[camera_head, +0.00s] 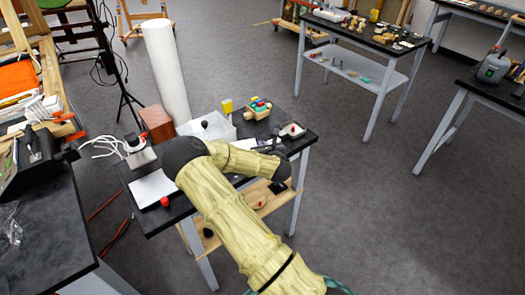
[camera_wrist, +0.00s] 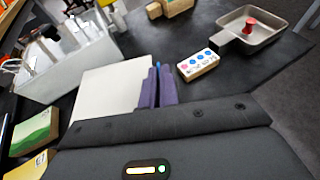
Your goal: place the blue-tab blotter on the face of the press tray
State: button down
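In the wrist view my gripper (camera_wrist: 158,80) has its two purple fingers almost together, with a narrow strip of bright blue (camera_wrist: 157,67) between their tips. A flat white sheet (camera_wrist: 108,88), which looks like the blotter, lies just left of the fingers, its right edge against them. Whether it rests on the table is unclear. A shallow metal tray with a handle (camera_wrist: 272,36), likely the press tray, stands at upper right with a red knob (camera_wrist: 249,27) inside. In the head view this tray (camera_head: 293,130) is at the table's right end, and my arm hides most of the gripper.
A dotted white-topped block (camera_wrist: 198,65) lies between the fingers and the tray. A white open box (camera_wrist: 70,62) stands left of the sheet. The head view shows another white sheet (camera_head: 153,187) and a red knob (camera_head: 164,201) at the black table's front left.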

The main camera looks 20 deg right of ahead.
jog(key=shift+f, duration=1.3)
jog(key=shift+f, duration=0.25)
jog(key=c, duration=1.7)
grip_release()
jog(key=shift+r, duration=0.1)
jog(key=shift+w, duration=0.1)
jog(key=shift+r, duration=0.2)
jog(key=shift+a, duration=0.1)
jog(key=b+v, duration=0.1)
jog(key=v, duration=1.1)
